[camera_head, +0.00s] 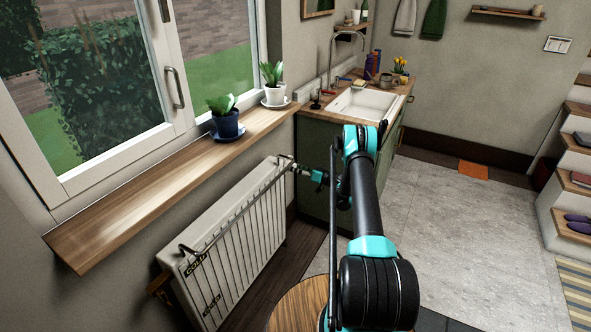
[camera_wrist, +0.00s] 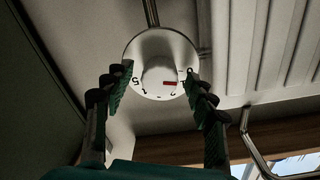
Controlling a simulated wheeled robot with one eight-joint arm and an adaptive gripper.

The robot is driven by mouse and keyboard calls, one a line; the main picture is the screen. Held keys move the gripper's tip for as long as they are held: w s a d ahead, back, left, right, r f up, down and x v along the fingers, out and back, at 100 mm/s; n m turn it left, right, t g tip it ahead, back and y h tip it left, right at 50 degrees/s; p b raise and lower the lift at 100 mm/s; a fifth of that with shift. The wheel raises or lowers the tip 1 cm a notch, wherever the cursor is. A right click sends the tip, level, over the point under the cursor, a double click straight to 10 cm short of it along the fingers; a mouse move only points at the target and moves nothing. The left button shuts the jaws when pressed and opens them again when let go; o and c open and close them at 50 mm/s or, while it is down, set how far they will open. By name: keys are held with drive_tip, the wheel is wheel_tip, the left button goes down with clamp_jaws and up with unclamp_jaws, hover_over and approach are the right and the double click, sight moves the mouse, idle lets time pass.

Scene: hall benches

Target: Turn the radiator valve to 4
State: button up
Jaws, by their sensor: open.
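The radiator valve (camera_wrist: 160,48) is a round white dial with black numbers and a raised knob in its middle. A 5 shows at the left; the figures near the mark are small and hard to read. In the head view the valve (camera_head: 297,169) is small at the radiator's far upper end. My gripper (camera_wrist: 154,88) is open, with one finger on each side of the dial; I cannot tell whether they touch it. It also shows in the head view (camera_head: 311,173), close to the valve.
The white radiator (camera_head: 235,245) stands below a wooden windowsill (camera_head: 165,190) with two potted plants. A green cabinet with a sink (camera_head: 365,104) stands just beyond the valve. A round wooden top (camera_head: 298,303) is near my arm.

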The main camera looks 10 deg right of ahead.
drive_tip(key=shift+w+a, duration=0.1)
drive_tip(key=shift+a, duration=0.05)
drive_tip(key=shift+c, duration=0.2)
drive_tip(key=c, duration=1.1)
drive_tip(key=shift+m, duration=0.3)
drive_tip(key=shift+r+m+g, duration=0.1)
drive_tip(key=shift+m+g, duration=0.3)
drive_tip(key=shift+m, duration=10.9)
